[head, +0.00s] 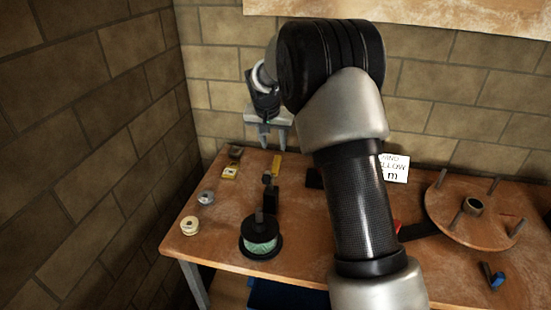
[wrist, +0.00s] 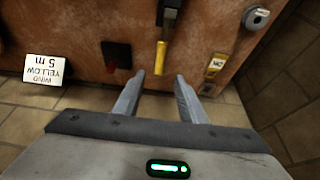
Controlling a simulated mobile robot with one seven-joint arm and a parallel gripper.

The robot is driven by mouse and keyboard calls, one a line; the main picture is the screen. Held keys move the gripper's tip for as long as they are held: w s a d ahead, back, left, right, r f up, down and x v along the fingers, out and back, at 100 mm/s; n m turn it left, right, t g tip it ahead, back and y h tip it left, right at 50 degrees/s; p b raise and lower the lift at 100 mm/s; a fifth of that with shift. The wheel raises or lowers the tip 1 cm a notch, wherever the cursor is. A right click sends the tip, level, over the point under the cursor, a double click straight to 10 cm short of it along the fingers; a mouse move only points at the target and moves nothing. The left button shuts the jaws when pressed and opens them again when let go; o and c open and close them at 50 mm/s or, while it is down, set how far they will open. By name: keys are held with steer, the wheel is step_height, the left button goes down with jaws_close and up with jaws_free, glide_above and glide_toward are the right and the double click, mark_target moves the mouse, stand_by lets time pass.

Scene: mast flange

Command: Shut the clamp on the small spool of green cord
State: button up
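The small spool of green cord (head: 261,232) sits upright in a black flanged holder at the front left of the bench; I do not see it in the wrist view. Behind it is a black mechanism (head: 271,195) with a yellow handle (head: 276,164), which looks like the clamp. In the wrist view the yellow handle (wrist: 161,57) extends from the black part (wrist: 170,14) toward my fingers. My gripper (head: 269,137) is open and empty above the bench's back edge. In the wrist view my gripper (wrist: 160,78) has the handle's end just beyond the gap between its fingertips.
A large wooden disc with pegs (head: 475,212) stands at the right. A white card reading "WIND YELLOW 5 m" (wrist: 44,68) is at the back. Brick walls stand behind and left.

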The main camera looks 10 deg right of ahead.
mark_target(276, 161)
steer(key=p+x, duration=0.1)
steer(key=x, duration=0.9)
steer(key=shift+w+f, duration=0.15)
steer(key=shift+f, duration=0.05)
jaws_close()
